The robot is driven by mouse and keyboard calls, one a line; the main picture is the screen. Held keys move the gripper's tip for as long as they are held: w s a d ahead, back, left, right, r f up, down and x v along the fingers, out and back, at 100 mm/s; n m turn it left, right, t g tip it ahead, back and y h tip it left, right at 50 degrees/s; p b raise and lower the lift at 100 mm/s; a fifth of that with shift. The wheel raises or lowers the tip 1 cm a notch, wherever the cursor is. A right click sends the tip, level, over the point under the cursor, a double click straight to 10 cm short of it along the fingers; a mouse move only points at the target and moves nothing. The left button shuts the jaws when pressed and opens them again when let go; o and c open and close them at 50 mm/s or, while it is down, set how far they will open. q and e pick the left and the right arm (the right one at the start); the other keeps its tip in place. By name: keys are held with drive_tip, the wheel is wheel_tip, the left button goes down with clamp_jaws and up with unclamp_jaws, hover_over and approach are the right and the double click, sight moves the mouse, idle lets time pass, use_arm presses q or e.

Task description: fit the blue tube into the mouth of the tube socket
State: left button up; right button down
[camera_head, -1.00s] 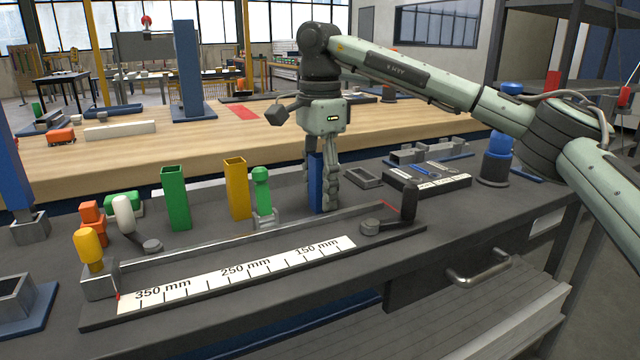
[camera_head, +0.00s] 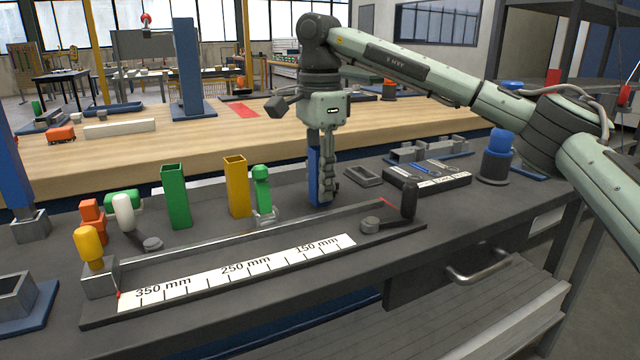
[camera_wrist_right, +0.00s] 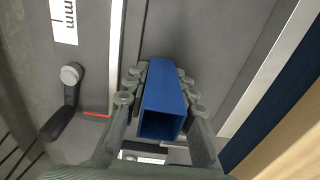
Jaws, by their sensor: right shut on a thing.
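My right gripper (camera_head: 324,183) points down with its fingers shut on the blue tube (camera_head: 314,176), near the back of the dark bench. The tube is close to upright, its lower end just above or on the bench top; I cannot tell which. In the right wrist view the tube (camera_wrist_right: 162,92) is between the fingers, its square hollow end facing the camera. A grey square socket with an open mouth (camera_head: 14,296) on a blue plate, at the lower left, looks like the tube socket. My left gripper is not in view.
A ruler fixture (camera_head: 240,268) with a raised rail lies in front of the gripper. A green tube (camera_head: 176,197) and a yellow tube (camera_head: 237,188) stand left of it. A low grey open frame (camera_head: 363,177) and a black tray (camera_head: 428,178) are right of it.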

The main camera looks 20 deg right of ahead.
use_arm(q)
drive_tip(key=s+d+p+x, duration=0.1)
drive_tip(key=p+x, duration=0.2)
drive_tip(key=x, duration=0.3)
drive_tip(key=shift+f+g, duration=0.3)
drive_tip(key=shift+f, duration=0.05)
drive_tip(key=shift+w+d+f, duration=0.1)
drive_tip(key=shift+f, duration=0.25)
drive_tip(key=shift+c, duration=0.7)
use_arm(e)
wheel_tip(320, 180, up, 11)
